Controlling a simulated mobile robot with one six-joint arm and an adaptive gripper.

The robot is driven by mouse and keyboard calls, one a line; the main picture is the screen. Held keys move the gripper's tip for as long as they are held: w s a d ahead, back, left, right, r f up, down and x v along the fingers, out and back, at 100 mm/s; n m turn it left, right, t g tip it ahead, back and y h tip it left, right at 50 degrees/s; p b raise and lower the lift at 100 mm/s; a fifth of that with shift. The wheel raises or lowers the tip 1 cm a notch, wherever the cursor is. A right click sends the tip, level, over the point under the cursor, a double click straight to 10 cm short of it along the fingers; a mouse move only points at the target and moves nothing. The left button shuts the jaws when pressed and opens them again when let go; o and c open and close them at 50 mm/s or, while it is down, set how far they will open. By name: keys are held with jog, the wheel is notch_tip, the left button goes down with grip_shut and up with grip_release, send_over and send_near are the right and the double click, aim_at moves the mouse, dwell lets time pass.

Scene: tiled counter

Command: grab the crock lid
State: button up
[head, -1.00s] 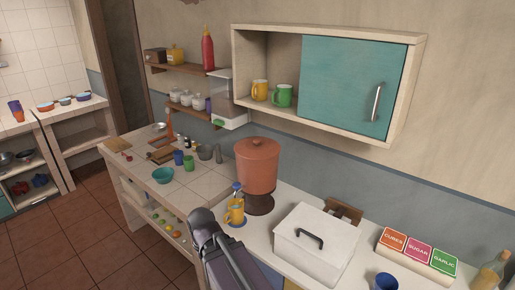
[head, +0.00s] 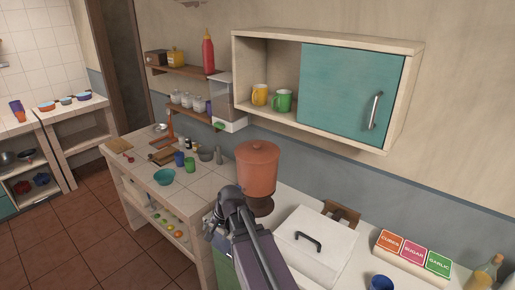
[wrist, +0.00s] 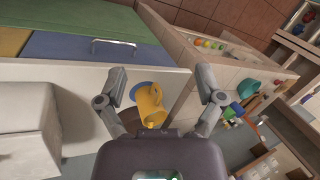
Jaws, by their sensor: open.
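The terracotta crock (head: 257,176) stands on a dark stand on the white counter in the head view. Its lid (head: 256,150) sits on top, with a small round knob. My gripper (wrist: 161,74) is open and empty in the wrist view, its two fingers spread apart. In the head view my arm's end is in front of and left of the crock, below lid height, and overlaps the stand's left side. The fingertips are hard to make out there.
A yellow mug (wrist: 152,103) on a blue coaster shows between my fingers in the wrist view. A white box with a black handle (head: 318,243) stands right of the crock. A wall cabinet (head: 345,92) hangs above and to the right. A tiled counter (head: 195,183) lies left.

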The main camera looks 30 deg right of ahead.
jog(key=w+d+r+m+t+y+p, duration=0.1)
jog(key=w+d+r+m+t+p, duration=0.2)
jog(key=w+d+r+m, duration=0.3)
jog(key=m+t+h+p, duration=0.3)
jog(key=m+t+p, duration=0.35)
jog(key=m, duration=1.35)
send_near(259, 145)
jog(key=s, duration=0.3)
jog(key=shift+d+r+t+b, duration=0.2)
jog(key=shift+r+t+b, duration=0.1)
jog(key=shift+t+b, duration=0.15)
jog(key=shift+w+f, duration=0.1)
jog(key=shift+w, duration=0.1)
jog(key=b+x, duration=0.3)
jog(key=x, duration=0.4)
jog(key=shift+w+a+f, duration=0.1)
jog(key=shift+f, duration=0.05)
jog(key=shift+w+a+f, duration=0.1)
jog(key=shift+w+f, duration=0.05)
jog(key=shift+w, duration=0.4)
